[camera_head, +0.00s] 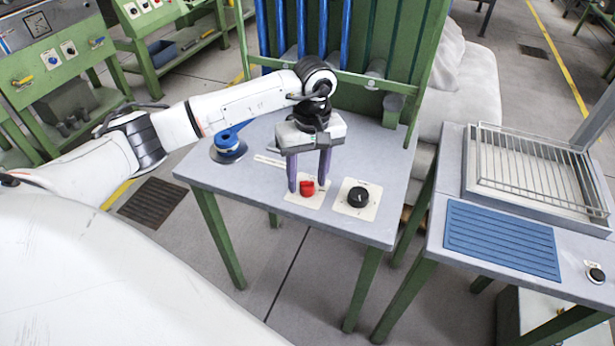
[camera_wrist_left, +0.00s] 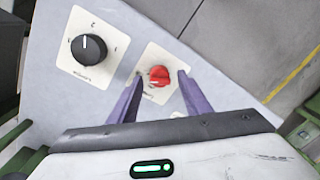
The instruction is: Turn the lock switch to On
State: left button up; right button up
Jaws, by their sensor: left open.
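A red rotary switch (camera_head: 307,187) sits on a cream plate on the grey table top. It also shows in the left wrist view (camera_wrist_left: 159,76), between my fingertips. My left gripper (camera_head: 308,186) points down with its purple fingers open, one on each side of the red knob. In the left wrist view the open fingers (camera_wrist_left: 161,75) stand apart from the knob. The lettering on the plate is too small to read. A black rotary knob (camera_head: 357,196) on its own cream plate is to the right; it also shows in the left wrist view (camera_wrist_left: 89,47). My right gripper is not in view.
A blue round part (camera_head: 228,142) is at the table's left edge. Green posts with blue tubes (camera_head: 323,30) rise behind the table. To the right, another table holds a wire rack (camera_head: 540,165), a blue mat (camera_head: 502,238) and a small black knob (camera_head: 596,275).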

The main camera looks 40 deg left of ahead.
pick_arm(q)
jog(key=shift+f, duration=0.3)
jog(key=c, duration=1)
